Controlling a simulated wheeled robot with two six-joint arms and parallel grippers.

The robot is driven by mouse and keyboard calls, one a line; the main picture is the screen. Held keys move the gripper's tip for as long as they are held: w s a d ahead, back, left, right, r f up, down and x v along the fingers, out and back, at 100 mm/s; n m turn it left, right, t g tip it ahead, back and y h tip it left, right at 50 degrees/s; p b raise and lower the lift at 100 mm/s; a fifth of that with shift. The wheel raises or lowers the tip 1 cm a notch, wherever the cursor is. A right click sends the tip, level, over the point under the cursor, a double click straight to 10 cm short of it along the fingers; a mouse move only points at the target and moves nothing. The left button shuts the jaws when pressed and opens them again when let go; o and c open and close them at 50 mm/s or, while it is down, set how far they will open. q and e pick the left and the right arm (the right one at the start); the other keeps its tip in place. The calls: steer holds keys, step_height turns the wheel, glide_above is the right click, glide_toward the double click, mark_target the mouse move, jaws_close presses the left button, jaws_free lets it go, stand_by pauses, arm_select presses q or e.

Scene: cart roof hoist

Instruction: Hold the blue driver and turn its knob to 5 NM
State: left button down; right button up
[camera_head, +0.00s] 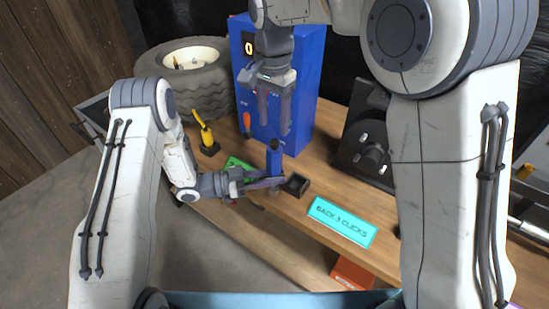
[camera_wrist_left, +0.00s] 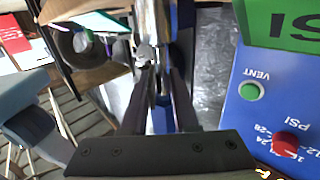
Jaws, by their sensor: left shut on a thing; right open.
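The blue driver (camera_head: 274,158) stands roughly upright above the wooden bench in the head view. My left gripper (camera_head: 272,183) is shut on its lower part, coming in from the left. In the left wrist view, the two dark fingers (camera_wrist_left: 160,85) close together with a bit of blue showing between them. My right gripper (camera_head: 274,112) is open and points down, above the driver and in front of the blue box. It appears empty. The driver's knob and its setting are too small to read.
A blue box (camera_head: 308,75) with a digit display stands behind, beside a tire (camera_head: 205,95). A small dark open tray (camera_head: 296,185) is right of the driver. A teal "BACK 3 CLICKS" sign (camera_head: 342,221) lies on the bench (camera_head: 235,212). A black fixture (camera_head: 365,140) stands further right.

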stand_by(0.3)
arm_select(q)
steer(key=c, duration=0.6)
jaws_free()
steer(key=s+a, duration=0.1)
steer(key=a, duration=1.1)
steer(key=shift+s, duration=0.4)
